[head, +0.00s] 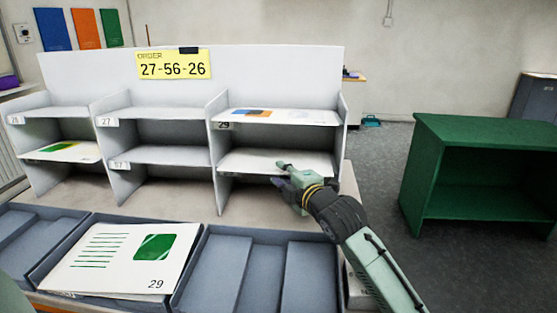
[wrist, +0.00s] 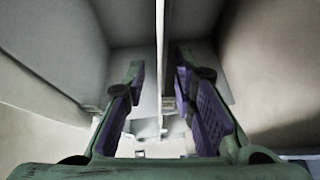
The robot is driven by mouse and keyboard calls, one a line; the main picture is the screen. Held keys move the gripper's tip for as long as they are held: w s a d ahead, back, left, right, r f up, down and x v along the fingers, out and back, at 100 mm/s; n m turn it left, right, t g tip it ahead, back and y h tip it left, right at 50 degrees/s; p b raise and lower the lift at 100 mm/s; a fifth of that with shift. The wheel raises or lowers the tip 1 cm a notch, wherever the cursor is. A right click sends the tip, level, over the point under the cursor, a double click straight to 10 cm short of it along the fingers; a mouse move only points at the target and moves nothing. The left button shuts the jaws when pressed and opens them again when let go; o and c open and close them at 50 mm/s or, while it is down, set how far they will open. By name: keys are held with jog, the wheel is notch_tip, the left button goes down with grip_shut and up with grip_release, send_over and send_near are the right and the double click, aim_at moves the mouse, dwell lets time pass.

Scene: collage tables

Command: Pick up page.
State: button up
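A white page (head: 255,162) lies flat in the lower right compartment of the grey shelf unit (head: 305,66); any print on it is too small to read. My gripper (head: 281,174) is at the front edge of that compartment, one finger above and one below the page's level. In the wrist view my gripper (wrist: 160,100) is open, its purple-padded fingers apart on either side of a thin pale edge (wrist: 160,50), which looks like the page or its shelf board seen edge-on. I cannot tell whether either finger touches it.
Other pages lie in the upper right compartment (head: 290,117) and lower left compartment (head: 62,151). A page marked 29 (head: 110,262) rests in a grey tray (head: 212,268) in front. A yellow sign (head: 174,65) reads ORDER 27-56-26. A green table (head: 480,128) stands right, with floor between.

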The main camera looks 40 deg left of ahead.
grip_shut()
jog(key=shift+r, duration=0.1)
dwell(0.4)
